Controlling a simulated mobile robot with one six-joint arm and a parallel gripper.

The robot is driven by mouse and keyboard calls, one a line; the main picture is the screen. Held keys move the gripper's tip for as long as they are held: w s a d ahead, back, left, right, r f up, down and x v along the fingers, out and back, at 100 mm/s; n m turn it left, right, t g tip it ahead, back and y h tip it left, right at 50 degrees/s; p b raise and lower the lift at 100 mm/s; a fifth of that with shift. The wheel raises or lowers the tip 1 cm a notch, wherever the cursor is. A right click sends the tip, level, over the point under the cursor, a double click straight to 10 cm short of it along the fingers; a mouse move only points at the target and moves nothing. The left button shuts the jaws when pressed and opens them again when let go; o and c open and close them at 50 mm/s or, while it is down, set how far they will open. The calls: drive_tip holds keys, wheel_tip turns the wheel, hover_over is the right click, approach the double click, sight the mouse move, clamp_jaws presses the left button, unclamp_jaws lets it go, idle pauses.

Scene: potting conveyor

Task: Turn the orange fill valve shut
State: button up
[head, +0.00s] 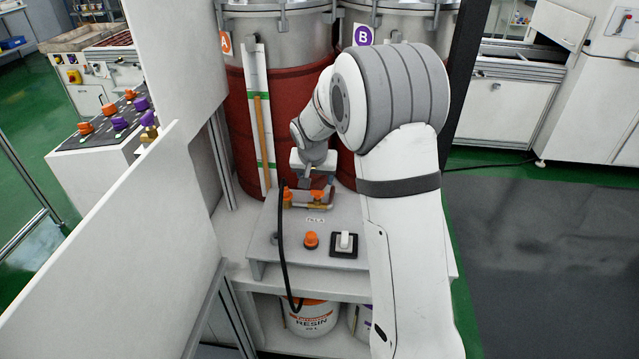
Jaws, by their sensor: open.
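A brass-coloured pipe fitting (305,206) sits at the back of the grey bench, below the tanks. Orange parts show on it: one at its left end (288,197) and one further right (317,196), just below my gripper. These look like the orange fill valve, but they are too small to tell the handle's angle. My gripper (317,184) is open and points down at the fitting. I cannot tell whether its fingers touch the orange part or stand around it. My arm comes in from the right and hides part of the bench.
Tank A (276,110) and tank B (395,22) stand behind the bench (280,262). In front of the fitting are an orange knob (311,240) and a white switch (344,241). A black hose (282,240) hangs at the left. A resin bucket (311,319) stands below.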

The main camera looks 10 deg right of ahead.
sight(318, 191)
drive_tip(key=x, duration=0.7)
drive_tip(key=shift+w+f, duration=0.1)
drive_tip(key=shift+f, duration=0.2)
drive_tip(key=shift+c, duration=0.3)
drive_tip(key=c, duration=0.9)
drive_tip(key=shift+d+p, duration=0.25)
drive_tip(key=shift+p, duration=0.05)
drive_tip(key=shift+c, duration=0.2)
